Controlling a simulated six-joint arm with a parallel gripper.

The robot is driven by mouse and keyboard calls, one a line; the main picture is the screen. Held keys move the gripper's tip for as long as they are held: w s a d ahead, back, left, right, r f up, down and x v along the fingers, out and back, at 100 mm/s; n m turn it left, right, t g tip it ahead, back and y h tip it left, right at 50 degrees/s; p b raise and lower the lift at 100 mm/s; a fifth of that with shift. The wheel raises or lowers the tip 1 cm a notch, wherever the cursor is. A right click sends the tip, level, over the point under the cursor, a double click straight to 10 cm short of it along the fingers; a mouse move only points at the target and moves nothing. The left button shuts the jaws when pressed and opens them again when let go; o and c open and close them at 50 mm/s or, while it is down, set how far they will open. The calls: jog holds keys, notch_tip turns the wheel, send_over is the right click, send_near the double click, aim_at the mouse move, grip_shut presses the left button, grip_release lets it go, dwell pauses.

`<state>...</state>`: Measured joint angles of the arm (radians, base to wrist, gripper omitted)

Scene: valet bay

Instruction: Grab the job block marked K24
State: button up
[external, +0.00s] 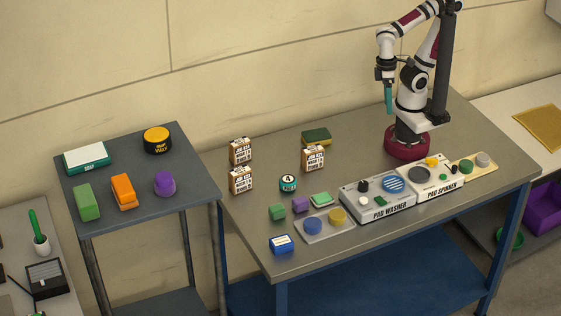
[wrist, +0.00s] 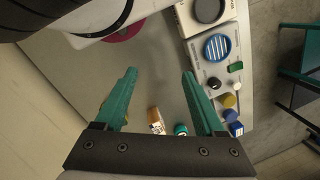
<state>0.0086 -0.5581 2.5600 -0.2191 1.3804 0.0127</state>
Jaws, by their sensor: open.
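Three brown job blocks with white printed labels stand on the grey bench. Two are at the left, a rear one (external: 240,151) and a front one (external: 240,181); the third (external: 313,158) stands farther right. The print is too small to tell which is marked K24. In the wrist view one job block (wrist: 154,116) shows beyond the gripper's mount, partly hidden by it. My gripper (external: 388,111), with teal fingers, hangs above the bench's rear right, apart from the blocks. Its fingers are spread and empty in the wrist view (wrist: 159,73).
A green-and-yellow sponge (external: 316,136) lies just behind the right block. A teal numbered tin (external: 288,183) stands in front of the blocks. The pad washer (external: 378,201) and pad spinner (external: 438,180) line the front right. Small coloured blocks (external: 278,212) and a pad tray (external: 325,232) are nearer the front.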

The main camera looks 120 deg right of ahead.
jog(key=shift+o, duration=0.6)
jog(key=w+a+m+y, duration=0.4)
jog(key=w+a+y, duration=0.1)
jog(key=w, duration=0.1)
jog(key=w+d+m+t+y, duration=0.25)
jog(key=w+m, duration=0.25)
jog(key=w, duration=0.3)
jog(key=w+d+m+t+y, duration=0.1)
jog(key=w+m+t, duration=0.35)
jog(key=w, duration=0.45)
jog(key=m+t+h, duration=0.7)
jog(key=m+h, duration=0.2)
jog(key=m, duration=0.7)
send_near(231, 155)
jog(key=x, duration=0.9)
jog(key=shift+w, duration=0.15)
grip_shut()
